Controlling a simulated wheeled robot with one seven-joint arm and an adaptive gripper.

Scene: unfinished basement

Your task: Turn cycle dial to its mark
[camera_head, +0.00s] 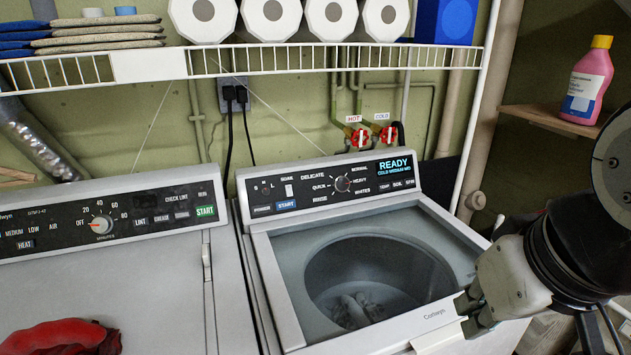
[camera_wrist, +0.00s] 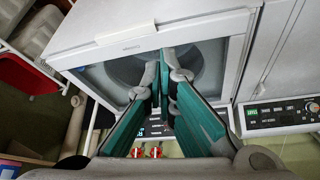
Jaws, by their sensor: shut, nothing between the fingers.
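The cycle dial (camera_head: 342,184) is a small dark round knob in the middle of the washer's (camera_head: 262,275) black panel. Labels such as Delicate, Quick, Rinse, Normal, Heavy and Whites ring it; its pointer is too small to read surely. The lit display (camera_head: 394,165) reads READY. My gripper (camera_head: 468,315) is at the washer's front right, low and well apart from the dial. In the wrist view my gripper (camera_wrist: 163,66) is shut and empty over the washer, its fingers covering much of the panel, and I cannot make out the dial there.
A wire shelf (camera_head: 290,62) hangs above. A pink bottle (camera_head: 588,82) stands on a right shelf.

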